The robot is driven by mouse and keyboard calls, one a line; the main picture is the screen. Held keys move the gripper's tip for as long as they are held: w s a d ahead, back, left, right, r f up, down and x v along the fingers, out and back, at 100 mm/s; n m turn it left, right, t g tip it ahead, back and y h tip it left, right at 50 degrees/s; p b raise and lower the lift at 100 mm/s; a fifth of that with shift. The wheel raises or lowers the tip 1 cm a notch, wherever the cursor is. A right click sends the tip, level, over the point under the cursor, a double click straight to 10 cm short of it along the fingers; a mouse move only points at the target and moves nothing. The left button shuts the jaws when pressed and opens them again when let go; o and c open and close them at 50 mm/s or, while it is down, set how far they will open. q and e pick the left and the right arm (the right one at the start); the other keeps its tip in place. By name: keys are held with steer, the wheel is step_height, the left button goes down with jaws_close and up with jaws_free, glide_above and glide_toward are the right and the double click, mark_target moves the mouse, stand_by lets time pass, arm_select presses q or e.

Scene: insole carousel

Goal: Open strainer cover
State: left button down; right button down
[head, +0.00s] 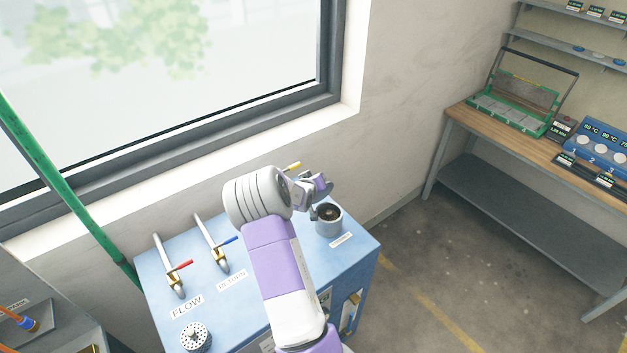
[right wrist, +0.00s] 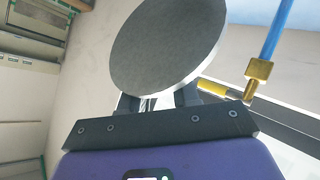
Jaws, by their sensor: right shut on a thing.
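The strainer (head: 328,219) is a grey cup on the right end of the blue cabinet top, with its mouth uncovered and a dark inside. My right gripper (head: 314,191) is just above and to the left of it, apart from the rim as far as I can tell. In the right wrist view my right gripper (right wrist: 158,101) is shut on a round grey disc, the strainer cover (right wrist: 165,43), near its lower edge. The cover is hard to make out in the head view. My left gripper is not in view.
The blue cabinet (head: 353,259) carries valves with a red handle (head: 179,266) and a blue handle (head: 229,240). A yellow handle (head: 293,166) shows behind my gripper, also in the right wrist view (right wrist: 212,88). A window is behind. A wooden bench (head: 470,125) stands at right.

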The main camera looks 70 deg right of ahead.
steer(key=shift+w+a+f, duration=0.2)
steer(key=shift+a+f, duration=0.15)
steer(key=shift+f, duration=0.15)
stand_by(0.5)
steer(key=c, duration=1)
jaws_free()
steer(key=shift+o, duration=0.5)
steer(key=shift+w+d+f, duration=0.1)
steer(key=shift+d, duration=0.15)
steer(key=w+a+r+p, duration=0.1)
steer(key=a+r+p, duration=0.3)
steer(key=a+r, duration=0.2)
steer(key=shift+w+r, duration=0.15)
